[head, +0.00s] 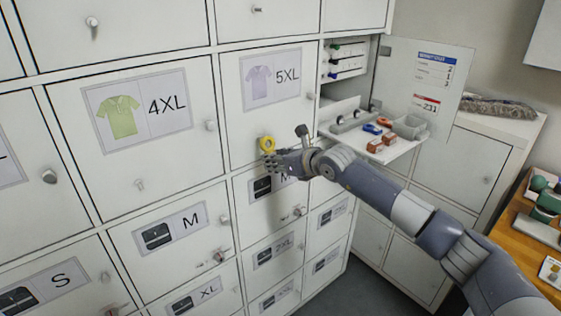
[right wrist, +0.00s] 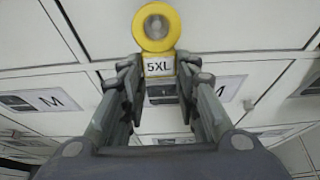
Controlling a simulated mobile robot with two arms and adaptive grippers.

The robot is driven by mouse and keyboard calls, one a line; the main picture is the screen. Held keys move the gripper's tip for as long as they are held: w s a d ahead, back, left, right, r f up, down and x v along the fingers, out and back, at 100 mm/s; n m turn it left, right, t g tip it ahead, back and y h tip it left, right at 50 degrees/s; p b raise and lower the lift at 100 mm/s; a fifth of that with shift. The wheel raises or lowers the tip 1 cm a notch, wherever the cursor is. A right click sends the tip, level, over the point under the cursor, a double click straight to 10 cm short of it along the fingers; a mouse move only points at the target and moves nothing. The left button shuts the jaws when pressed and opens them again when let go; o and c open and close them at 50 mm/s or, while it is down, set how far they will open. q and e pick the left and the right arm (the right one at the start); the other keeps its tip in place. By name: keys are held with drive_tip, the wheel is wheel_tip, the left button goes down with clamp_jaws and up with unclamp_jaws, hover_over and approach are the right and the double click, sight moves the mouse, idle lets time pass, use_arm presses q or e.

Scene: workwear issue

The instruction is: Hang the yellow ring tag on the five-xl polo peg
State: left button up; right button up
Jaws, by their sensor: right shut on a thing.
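The yellow ring tag (head: 267,143) is in front of the lower part of the 5XL door, which carries a purple polo picture (head: 272,78). My right gripper (head: 272,158) is shut on the tag's lower part. In the right wrist view the ring (right wrist: 157,12) stands upright above the fingertips (right wrist: 158,72), with a white 5XL label (right wrist: 158,67) between them. A pale grey spot shows through the ring's hole. I cannot tell whether that is the five-xl polo peg or whether the ring is around it. My left gripper is not in view.
The 4XL polo door (head: 125,150) to the left has a small peg (head: 140,185) low down. Below are smaller doors with knobs and size labels. To the right, an open compartment has a pulled-out tray (head: 397,150) with small items and an open door (head: 425,80).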

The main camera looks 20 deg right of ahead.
drive_tip(key=shift+b+x, duration=0.95)
drive_tip(key=shift+b, duration=0.05)
drive_tip(key=shift+r, duration=0.15)
drive_tip(key=o, duration=0.8)
drive_tip(key=shift+w, duration=0.1)
drive_tip(key=shift+o, duration=0.2)
